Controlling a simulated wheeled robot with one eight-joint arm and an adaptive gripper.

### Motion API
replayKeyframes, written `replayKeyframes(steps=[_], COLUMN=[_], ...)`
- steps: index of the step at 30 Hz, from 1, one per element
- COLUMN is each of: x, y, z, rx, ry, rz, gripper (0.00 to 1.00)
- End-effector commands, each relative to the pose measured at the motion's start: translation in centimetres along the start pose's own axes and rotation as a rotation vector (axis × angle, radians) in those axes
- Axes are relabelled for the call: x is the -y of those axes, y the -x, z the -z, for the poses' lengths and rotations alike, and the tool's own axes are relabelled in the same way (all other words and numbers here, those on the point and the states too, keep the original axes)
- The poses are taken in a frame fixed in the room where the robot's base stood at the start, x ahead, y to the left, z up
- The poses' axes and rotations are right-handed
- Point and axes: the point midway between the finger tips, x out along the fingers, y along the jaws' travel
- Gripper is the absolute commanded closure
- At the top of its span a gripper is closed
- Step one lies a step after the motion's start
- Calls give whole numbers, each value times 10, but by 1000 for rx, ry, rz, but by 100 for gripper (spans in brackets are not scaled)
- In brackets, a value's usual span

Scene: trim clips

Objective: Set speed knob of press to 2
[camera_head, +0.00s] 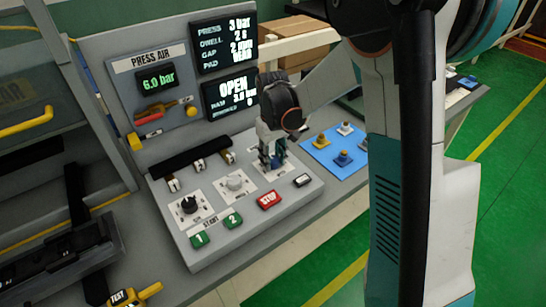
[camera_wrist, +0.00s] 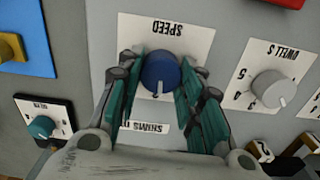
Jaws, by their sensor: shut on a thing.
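The blue speed knob (camera_wrist: 158,72) sits on a white plate marked SPEED (camera_wrist: 190,40), upside down in the wrist view. A white pointer line on the knob points toward the bottom of that view, near a small digit that looks like 2. My gripper (camera_wrist: 160,88) has its teal-padded fingers on both sides of the knob, shut on it. In the head view, my gripper (camera_head: 271,155) reaches down onto the rightmost dial plate of the press's control box (camera_head: 240,235) and mostly hides the knob.
A white dwell knob (camera_head: 235,183) and a black knob (camera_head: 189,204) stand to the left. Green buttons (camera_head: 200,240) and a red STOP button (camera_head: 268,200) line the front. A blue mat (camera_head: 318,153) with several small pegs lies to the right. Displays (camera_head: 224,40) stand behind.

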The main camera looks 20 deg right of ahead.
Motion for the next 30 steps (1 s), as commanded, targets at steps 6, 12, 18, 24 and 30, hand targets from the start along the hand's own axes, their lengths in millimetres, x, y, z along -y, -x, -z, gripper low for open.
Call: replayKeyframes(steps=[6,12,18,24,30], x=[1,1,2,2,2], y=[0,0,0,0,0], z=[1,1,0,0,0], rx=[-1,-2,-2,-2,-2], ry=[205,389,546,659,724], rz=[0,0,-1,-1,-1], gripper=[90,90,90,90,90])
